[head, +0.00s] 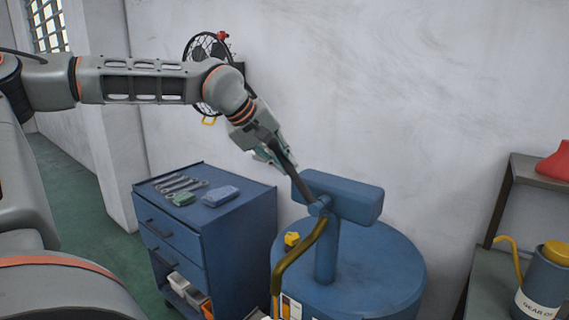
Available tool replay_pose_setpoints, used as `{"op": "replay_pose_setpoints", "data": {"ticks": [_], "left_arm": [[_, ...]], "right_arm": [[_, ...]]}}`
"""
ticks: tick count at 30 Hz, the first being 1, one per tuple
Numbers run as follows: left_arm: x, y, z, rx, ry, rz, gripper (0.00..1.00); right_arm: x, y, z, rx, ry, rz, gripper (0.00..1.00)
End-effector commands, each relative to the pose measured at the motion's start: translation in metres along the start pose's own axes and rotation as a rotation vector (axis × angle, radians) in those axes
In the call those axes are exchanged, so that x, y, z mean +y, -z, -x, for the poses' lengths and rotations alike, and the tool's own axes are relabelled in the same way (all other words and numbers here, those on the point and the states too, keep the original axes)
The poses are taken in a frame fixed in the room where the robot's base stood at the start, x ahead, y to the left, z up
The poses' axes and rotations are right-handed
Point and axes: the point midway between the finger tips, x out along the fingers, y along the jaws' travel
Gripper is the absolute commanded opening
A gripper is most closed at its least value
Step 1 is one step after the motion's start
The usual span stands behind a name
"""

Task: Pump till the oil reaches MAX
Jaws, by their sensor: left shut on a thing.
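A blue oil drum (385,265) stands at the lower middle. A blue pump (325,255) with a wide head (350,195) rises from its lid. A dark pump lever (303,184) slants up and left from the pump. My left gripper (277,153) is shut on the upper end of this lever. A brass-coloured spout (300,260) curves down from the pump over the drum's left side. A small white label or gauge (291,307) shows at the bottom edge, cut off; no oil level or MAX mark can be read. My right gripper is not in view.
A blue tool cabinet (232,240) with wrenches on top stands left of the drum. A shelf (508,200) at the right holds a blue gear oil can (540,282) and a red object (556,162). A black fan (205,48) hangs on the wall behind my arm.

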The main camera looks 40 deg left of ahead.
Motion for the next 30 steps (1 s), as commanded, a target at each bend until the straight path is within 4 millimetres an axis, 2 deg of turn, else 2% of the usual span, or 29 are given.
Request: {"op": "replay_pose_setpoints", "data": {"ticks": [2, 3, 5, 14, 19, 23, 30], "left_arm": [[0.0, 0.0, 0.0, -0.001, -0.001, 0.0, 0.0], [0.0, 0.0, 0.0, -0.001, -0.001, 0.0, 0.19], [0.0, 0.0, 0.0, -0.001, -0.001, 0.0, 0.32], [0.0, 0.0, 0.0, -0.001, -0.001, 0.0, 0.32], [0.001, 0.001, 0.008, 0.001, -0.003, -0.001, 0.32], [0.002, 0.001, 0.025, 0.003, -0.005, 0.0, 0.32], [0.001, 0.001, 0.068, 0.002, -0.005, 0.001, 0.32]], "right_arm": [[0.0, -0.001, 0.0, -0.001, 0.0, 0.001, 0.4], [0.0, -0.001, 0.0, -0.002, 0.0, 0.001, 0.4], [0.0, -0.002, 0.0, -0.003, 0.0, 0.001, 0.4], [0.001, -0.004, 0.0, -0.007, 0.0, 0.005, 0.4], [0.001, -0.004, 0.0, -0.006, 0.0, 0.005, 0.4], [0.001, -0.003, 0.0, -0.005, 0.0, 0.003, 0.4], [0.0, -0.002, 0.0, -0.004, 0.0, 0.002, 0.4]]}}
